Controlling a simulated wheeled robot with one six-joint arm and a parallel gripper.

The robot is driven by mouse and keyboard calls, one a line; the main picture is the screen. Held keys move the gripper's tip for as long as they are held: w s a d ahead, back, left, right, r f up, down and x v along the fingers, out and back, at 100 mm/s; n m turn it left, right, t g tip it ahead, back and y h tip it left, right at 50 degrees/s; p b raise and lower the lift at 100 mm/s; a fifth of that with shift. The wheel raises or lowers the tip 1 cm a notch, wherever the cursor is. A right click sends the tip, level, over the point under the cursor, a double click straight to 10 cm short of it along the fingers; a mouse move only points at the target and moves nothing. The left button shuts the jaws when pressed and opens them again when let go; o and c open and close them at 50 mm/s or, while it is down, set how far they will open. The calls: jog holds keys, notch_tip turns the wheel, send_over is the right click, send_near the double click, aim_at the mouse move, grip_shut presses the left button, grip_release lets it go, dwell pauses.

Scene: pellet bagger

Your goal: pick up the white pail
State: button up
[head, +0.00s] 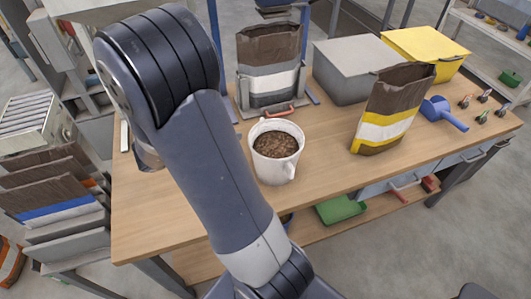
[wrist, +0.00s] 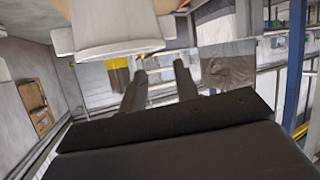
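The white pail (head: 273,170) stands upright on the wooden bench in the head view. It is filled with brown pellets, and a handle sticks out at its front right. My arm passes in front and to the left of the pail, and the pail is apart from it. My gripper is hidden in the head view. In the wrist view my gripper (wrist: 160,68) shows two dark fingers spread apart with nothing between them. A pale object fills the top of the wrist view; I cannot tell what it is.
On the bench (head: 215,150) stand a brown bag in a holder (head: 268,60), a striped bag (head: 392,110), a grey bin (head: 350,68), a yellow bin (head: 425,48) and a blue scoop (head: 442,112). The bench right of the pail is clear up to the striped bag. Folded bags (head: 50,185) are stacked at left.

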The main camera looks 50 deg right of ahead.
jog(key=x, duration=1)
jog(key=shift+d+f, duration=0.1)
jog(key=shift+d, duration=0.15)
grip_shut()
